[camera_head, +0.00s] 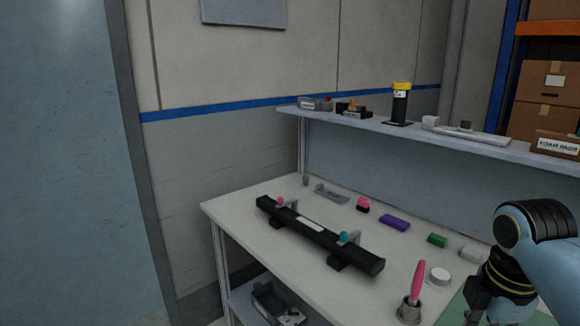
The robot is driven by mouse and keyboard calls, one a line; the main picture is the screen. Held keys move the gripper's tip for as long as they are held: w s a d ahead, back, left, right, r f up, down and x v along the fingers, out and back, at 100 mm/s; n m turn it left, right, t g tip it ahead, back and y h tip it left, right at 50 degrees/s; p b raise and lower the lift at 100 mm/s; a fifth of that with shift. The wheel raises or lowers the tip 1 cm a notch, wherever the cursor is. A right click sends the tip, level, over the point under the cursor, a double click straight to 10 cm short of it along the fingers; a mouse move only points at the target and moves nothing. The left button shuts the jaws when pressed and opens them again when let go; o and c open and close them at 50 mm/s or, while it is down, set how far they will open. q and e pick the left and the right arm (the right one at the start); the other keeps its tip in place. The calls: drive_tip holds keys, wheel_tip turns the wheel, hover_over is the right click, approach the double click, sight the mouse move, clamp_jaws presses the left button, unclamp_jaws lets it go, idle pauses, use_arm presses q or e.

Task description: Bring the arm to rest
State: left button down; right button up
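One of my arms (545,250), light blue with black joints, comes in at the right edge, above the right end of the white workbench (240,210). Its black lower joint (508,275) hangs close to the small items there, and it is cut off by the picture edge. I see no fingers of either gripper. My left arm does not show. A long black dashboard module (318,236) lies across the bench on dark supports, with a pink knob and a teal knob on grey clamps.
A pink-handled tool (418,280) stands in a grey cup near my arm. A shelf (400,128) runs above, with a yellow-capped black cylinder (400,103).

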drive_tip(key=s+a+r+m+t, duration=0.1)
drive_tip(key=s+r+m, duration=0.1)
drive_tip(key=s+m, duration=0.7)
drive_tip(key=s+a+r+m+t, duration=0.1)
drive_tip(key=s+a+m+t, duration=0.1)
drive_tip(key=s+m, duration=0.6)
drive_tip(key=s+d+f+g+b, duration=0.15)
drive_tip(key=f+b, duration=0.25)
drive_tip(key=f, duration=0.8)
drive_tip(key=s+f+n+b, duration=0.15)
drive_tip(key=f+b, duration=0.25)
drive_tip(key=f, duration=0.9)
drive_tip(key=s+d+f+b, duration=0.1)
drive_tip(key=s+f+b, duration=0.15)
drive_tip(key=f, duration=0.95)
use_arm(q)
wheel_tip(320, 180, down, 21)
drive_tip(key=s+b, duration=0.2)
drive_tip(key=b, duration=0.8)
drive_tip(key=shift+s+g, duration=0.3)
use_arm(e)
drive_tip(key=s+f, duration=0.8)
drive_tip(key=f, duration=0.4)
drive_tip(key=s+d+f+g, duration=0.1)
drive_tip(key=s+f, duration=0.8)
drive_tip(key=f, duration=0.4)
drive_tip(key=shift+s+d+f, duration=0.25)
drive_tip(key=shift+m+g, duration=0.25)
